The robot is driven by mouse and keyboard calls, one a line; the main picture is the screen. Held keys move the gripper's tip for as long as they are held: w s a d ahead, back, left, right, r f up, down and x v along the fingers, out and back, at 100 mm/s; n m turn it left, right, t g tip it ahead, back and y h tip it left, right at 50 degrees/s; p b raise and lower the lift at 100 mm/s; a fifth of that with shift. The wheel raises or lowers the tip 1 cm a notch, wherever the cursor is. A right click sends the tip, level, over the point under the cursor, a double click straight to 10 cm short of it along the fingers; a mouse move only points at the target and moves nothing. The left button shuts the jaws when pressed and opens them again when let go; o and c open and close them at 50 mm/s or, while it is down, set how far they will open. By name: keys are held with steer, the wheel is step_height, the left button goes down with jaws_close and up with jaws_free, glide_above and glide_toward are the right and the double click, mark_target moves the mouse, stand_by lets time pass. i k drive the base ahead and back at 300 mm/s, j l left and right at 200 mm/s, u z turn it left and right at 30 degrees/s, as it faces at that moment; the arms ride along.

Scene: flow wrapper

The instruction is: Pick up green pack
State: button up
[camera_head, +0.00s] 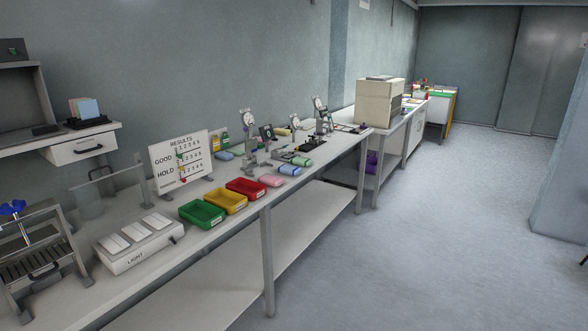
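A small green pack (302,161) lies on the long workbench (150,268), toward its far half and near the front edge. A light blue pack (290,170) and a pink pack (271,181) lie in a row beside it, on the near side. The green pack is small in this view, and its fine details cannot be made out. My gripper is not in view.
Red (246,189), yellow (227,201) and green (203,213) trays line the bench front. Dial-gauge stands (248,135) rise behind the packs. A results board (180,157) stands at the back, a light box (139,242) nearer. The floor (430,240) at right is clear.

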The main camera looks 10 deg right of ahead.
mark_target(296, 160)
steer(key=i+l+u, duration=0.15)
steer(key=i+l, duration=0.15)
steer(key=i, duration=0.35)
steer(key=i+l+u, duration=0.2)
steer(key=i+l, duration=0.2)
steer(key=i, duration=0.25)
steer(key=i+l+u, duration=0.15)
steer(key=i+l, duration=0.35)
steer(key=i+l+u, duration=0.2)
steer(key=i+l, duration=0.4)
steer(key=i+l+u, duration=0.15)
steer(key=i+l, duration=0.5)
steer(key=i+l+u, duration=0.2)
steer(key=i+l, duration=0.3)
steer(key=l, duration=0.25)
